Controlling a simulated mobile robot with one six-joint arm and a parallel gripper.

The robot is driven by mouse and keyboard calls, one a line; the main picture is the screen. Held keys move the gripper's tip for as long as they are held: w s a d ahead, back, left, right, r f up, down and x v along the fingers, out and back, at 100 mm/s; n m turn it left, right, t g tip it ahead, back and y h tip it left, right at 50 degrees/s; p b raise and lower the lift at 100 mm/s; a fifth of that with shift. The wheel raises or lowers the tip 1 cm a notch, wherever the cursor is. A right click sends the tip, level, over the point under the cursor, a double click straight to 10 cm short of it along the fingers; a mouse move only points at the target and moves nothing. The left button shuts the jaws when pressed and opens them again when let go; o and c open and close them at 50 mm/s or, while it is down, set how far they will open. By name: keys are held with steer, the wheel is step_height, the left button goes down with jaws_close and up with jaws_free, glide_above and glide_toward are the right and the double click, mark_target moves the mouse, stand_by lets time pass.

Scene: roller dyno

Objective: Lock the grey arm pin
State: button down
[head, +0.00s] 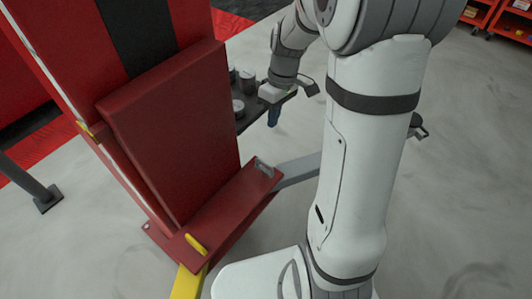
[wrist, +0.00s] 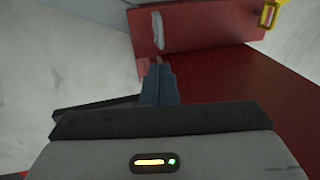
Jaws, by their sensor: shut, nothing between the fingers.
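A grey pin handle (head: 264,167), which looks like the grey arm pin, stands on the right end of the red base beam, next to where a grey arm (head: 300,169) meets it. In the wrist view the pin (wrist: 157,31) is a pale upright bar on the red beam, just beyond my fingertips. My gripper (head: 273,122) has blue fingers pointing down, behind and above the pin in the head view. In the wrist view my gripper (wrist: 159,66) has its fingers together, empty and apart from the pin. I cannot tell the pin's lock state.
A yellow handle (head: 196,244) sits on the beam's near end; it shows at the wrist view's upper right (wrist: 269,14). A large red padded panel (head: 180,135) rises left of my gripper. A dark tray with grey cylinders (head: 238,108) is beside it.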

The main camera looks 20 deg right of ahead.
steer(key=shift+f, duration=0.1)
steer(key=b, duration=0.2)
glide_above(264, 169)
steer(key=f, duration=1.3)
steer(key=shift+w+d+f, duration=0.1)
steer(key=shift+d+f, duration=0.2)
steer(key=shift+d, duration=0.05)
step_height(264, 169, down, 3)
steer(key=b, duration=0.3)
steer(key=shift+f, duration=0.1)
steer(key=shift+r, duration=0.2)
step_height(264, 169, up, 14)
steer(key=w+d+p, duration=0.1)
steer(key=d+p, duration=0.1)
steer(key=p, duration=0.2)
steer(key=shift+w+d, duration=0.15)
steer(key=shift+d, duration=0.1)
steer(key=shift+p, duration=0.3)
